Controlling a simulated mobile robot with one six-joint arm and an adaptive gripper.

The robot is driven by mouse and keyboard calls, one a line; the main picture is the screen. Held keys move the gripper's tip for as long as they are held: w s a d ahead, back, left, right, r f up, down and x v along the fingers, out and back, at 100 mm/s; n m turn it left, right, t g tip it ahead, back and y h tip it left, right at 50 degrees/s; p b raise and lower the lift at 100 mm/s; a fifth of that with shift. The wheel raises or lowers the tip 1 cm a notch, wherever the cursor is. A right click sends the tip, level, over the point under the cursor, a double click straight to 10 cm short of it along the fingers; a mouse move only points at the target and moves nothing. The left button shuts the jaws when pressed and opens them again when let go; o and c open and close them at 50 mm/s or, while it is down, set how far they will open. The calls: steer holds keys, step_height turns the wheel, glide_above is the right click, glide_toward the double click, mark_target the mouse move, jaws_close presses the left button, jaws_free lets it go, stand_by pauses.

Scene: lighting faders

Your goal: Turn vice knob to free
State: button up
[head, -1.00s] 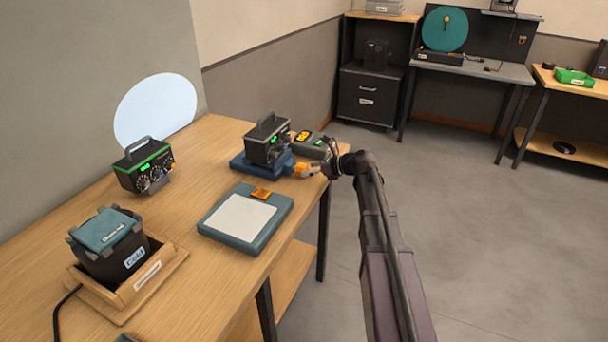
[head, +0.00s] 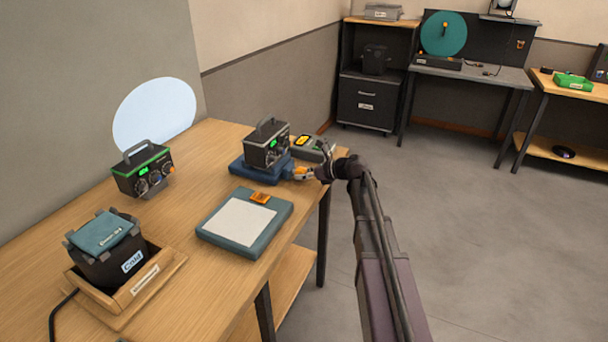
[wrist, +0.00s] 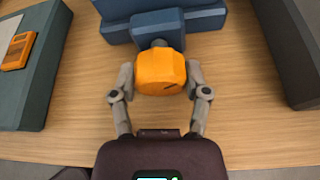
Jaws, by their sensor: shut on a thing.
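The vice (head: 252,174) is a blue block on the table, with a black box with dials (head: 267,146) standing on it. Its orange knob (wrist: 160,72) faces my gripper and shows a dark mark toward its lower right in the wrist view. My gripper (wrist: 162,82) has one finger on each side of the knob and is shut on it. In the head view my gripper (head: 305,173) reaches the knob from the right, and its fingers partly hide the knob.
A teal clipboard-like pad with white paper (head: 245,223) lies in front of the vice. A grey-green meter (head: 310,148) sits close behind my gripper. Another dial box (head: 143,172) and a wooden tray with a dark bin (head: 125,300) stand at left.

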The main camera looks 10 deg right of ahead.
steer(key=shift+a, duration=0.1)
steer(key=shift+s+n+t+h, duration=0.1)
steer(key=shift+n+t+h, duration=0.65)
steer(key=shift+n, duration=0.75)
steer(key=o, duration=1.1)
steer(key=shift+o, duration=0.2)
